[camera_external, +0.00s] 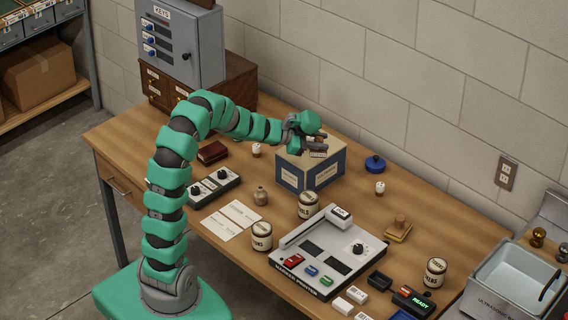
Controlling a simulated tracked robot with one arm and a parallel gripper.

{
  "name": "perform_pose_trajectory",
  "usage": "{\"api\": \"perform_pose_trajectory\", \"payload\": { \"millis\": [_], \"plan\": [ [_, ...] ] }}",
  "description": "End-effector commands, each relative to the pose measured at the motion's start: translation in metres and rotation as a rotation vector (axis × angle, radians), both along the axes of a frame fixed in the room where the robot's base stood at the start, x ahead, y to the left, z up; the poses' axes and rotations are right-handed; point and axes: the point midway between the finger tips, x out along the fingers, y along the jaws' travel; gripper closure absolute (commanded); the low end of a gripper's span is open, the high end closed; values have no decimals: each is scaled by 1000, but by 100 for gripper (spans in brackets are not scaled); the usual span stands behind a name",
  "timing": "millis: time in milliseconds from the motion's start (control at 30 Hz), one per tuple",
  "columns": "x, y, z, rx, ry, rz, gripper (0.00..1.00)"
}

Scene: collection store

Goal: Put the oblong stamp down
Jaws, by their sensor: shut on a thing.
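My gripper (319,143) is above the blue and cream box (296,178) near the middle of the table. It is shut on the oblong stamp (318,154), of which only a small brownish part shows. The fingers hide the rest. I cannot tell whether the stamp touches the box top.
A label printer (312,276) stands in front of the box, with jars beside it. A wooden-handled stamp (398,228) sits on a tan block at right. A blue round item (375,164) and a small white jar (380,188) stand right of the box. Bare tabletop (445,220) lies right.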

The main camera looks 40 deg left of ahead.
Motion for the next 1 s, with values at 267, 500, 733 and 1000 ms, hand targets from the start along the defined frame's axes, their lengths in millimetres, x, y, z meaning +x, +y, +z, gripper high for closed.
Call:
{"api": "perform_pose_trajectory", "payload": {
  "millis": [267,500,733,1000],
  "plan": [
    [-1,-4,5,3,3,208,97],
    [-3,-4,4,4,0,263,97],
    [9,-11,5,1,0,233,97],
    [50,-63,-5,-2,8,44,97]
  ]
}}
